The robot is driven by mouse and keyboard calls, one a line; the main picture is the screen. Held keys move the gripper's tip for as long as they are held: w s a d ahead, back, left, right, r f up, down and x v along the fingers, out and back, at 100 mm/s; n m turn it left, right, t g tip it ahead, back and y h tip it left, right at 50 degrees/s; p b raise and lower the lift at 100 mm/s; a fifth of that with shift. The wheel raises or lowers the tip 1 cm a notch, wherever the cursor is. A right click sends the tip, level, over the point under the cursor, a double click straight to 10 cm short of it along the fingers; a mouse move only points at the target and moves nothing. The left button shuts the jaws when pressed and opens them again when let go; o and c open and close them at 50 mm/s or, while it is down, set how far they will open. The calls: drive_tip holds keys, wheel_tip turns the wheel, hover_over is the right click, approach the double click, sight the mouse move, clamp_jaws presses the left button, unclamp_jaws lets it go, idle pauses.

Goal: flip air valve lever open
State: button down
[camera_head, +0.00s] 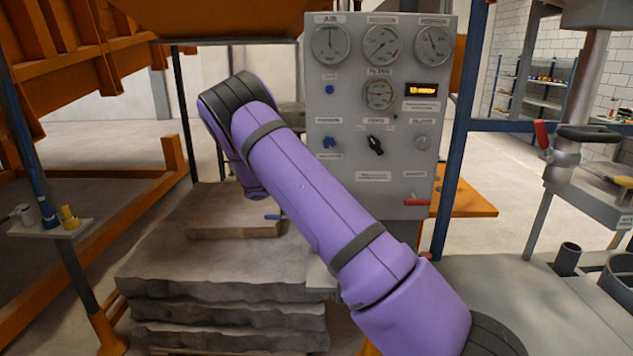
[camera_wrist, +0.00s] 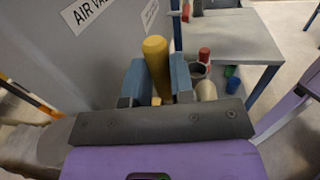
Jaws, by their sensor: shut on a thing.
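The yellow air valve lever (camera_wrist: 157,62) stands up between the two blue fingers of my gripper (camera_wrist: 158,85) in the wrist view. My gripper is shut on the lever, one finger at each side. The AIR VALVE label (camera_wrist: 88,12) is on the grey panel just left of the lever. In the head view my purple arm crosses in front of the grey control panel (camera_head: 350,90), and my gripper and the yellow lever are hidden there.
Stacked stone slabs (camera_head: 220,275) lie behind my arm. A grey bench (camera_head: 530,290) stands on the right. A grey table (camera_wrist: 230,40) with cups is beside the panel in the wrist view.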

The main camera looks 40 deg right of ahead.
drive_tip(key=c, duration=1)
unclamp_jaws()
drive_tip(key=shift+o, duration=0.2)
drive_tip(key=shift+w+a, duration=0.1)
drive_tip(key=shift+a, duration=0.05)
drive_tip(key=v, duration=1)
drive_tip(key=shift+a, duration=0.3)
drive_tip(key=shift+w, duration=0.1)
